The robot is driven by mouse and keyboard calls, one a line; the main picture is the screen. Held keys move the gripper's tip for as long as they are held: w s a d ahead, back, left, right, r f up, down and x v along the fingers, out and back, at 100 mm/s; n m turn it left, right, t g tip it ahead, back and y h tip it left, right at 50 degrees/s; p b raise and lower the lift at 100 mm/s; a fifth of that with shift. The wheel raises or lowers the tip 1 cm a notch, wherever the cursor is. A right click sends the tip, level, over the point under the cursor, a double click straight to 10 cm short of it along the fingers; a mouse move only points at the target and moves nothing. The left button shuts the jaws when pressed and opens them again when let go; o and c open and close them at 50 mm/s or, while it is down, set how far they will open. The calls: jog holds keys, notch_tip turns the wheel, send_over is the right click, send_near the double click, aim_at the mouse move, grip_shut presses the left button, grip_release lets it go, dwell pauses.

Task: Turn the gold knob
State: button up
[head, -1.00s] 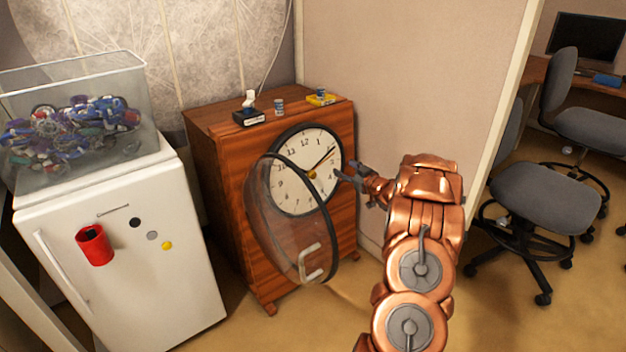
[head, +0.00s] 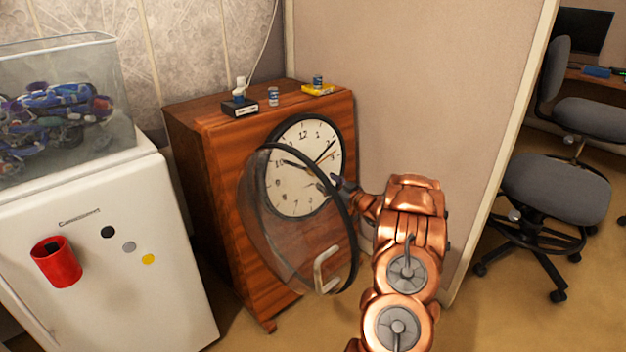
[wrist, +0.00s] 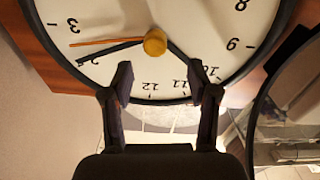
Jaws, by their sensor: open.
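The gold knob (wrist: 155,43) sits at the centre of the white clock face (wrist: 105,35), where the hands meet. The clock is upside down in the wrist view. In the head view the clock face (head: 291,188) is on the front of a wooden cabinet, and the knob is hard to make out there. My gripper (wrist: 160,70) is open and empty. Its two fingertips are spread in front of the lower clock face, one to each side of the knob's line, and the knob shows just beyond them. In the head view my gripper (head: 335,183) is at the clock's right side.
The round glass cover (head: 352,235) with a pale handle (head: 322,270) is swung open in front of the wooden cabinet (head: 222,165), close to my arm. A white fridge (head: 110,295) stands left. A partition wall (head: 420,90) is right of the cabinet; office chairs (head: 555,190) stand beyond.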

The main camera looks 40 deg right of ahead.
jog(key=w, duration=0.7)
jog(key=shift+d+b, duration=0.4)
jog(key=shift+b, duration=0.05)
jog(key=shift+c, duration=0.2)
jog(key=c, duration=1)
jog(key=shift+a, duration=0.25)
grip_shut()
jog(key=shift+d+r+p, duration=0.15)
jog(key=shift+p, duration=0.25)
jog(key=shift+m+p, duration=0.35)
jog(key=shift+m, duration=0.05)
